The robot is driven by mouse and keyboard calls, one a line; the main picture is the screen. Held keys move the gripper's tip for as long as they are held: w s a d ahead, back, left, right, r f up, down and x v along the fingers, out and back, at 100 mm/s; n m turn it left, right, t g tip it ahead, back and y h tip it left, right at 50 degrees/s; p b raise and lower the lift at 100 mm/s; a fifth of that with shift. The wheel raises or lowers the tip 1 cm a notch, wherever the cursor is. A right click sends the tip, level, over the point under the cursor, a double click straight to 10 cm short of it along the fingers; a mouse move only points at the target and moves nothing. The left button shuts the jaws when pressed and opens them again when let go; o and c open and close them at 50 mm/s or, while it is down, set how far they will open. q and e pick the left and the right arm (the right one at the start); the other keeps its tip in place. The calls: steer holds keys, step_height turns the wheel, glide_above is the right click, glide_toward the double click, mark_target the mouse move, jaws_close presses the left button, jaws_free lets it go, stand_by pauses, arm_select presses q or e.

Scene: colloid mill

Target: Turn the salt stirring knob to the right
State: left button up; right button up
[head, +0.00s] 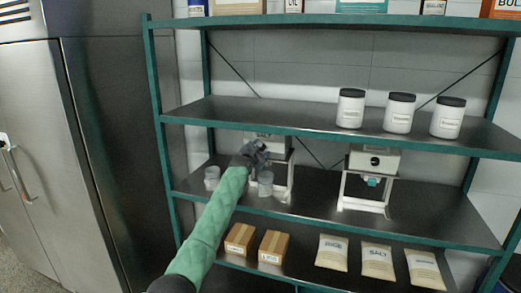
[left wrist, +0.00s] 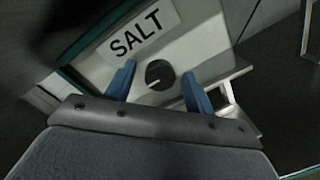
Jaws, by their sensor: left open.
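In the left wrist view, the salt stirring knob (left wrist: 159,76) is a round black knob with a light pointer mark. It sits on the white front of a machine whose label (left wrist: 141,33) reads SALT. My left gripper (left wrist: 160,85) is open, with one blue finger on each side of the knob; I cannot tell whether they touch it. In the head view, my left gripper (head: 255,153) is in front of the left machine (head: 283,150) on the middle shelf and hides most of its front, including the knob. My right gripper is not in view.
A second white machine (head: 373,160) with a black knob stands to the right on the same shelf (head: 320,205). Clear cups (head: 265,184) stand near my left arm. White jars (head: 399,113) stand above; boxes (head: 273,247) and bags (head: 378,261) lie below. A metal cabinet (head: 60,150) is at the left.

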arm_select(q)
steer(key=shift+c, duration=0.4)
steer(key=c, duration=0.9)
steer(key=shift+f, duration=0.1)
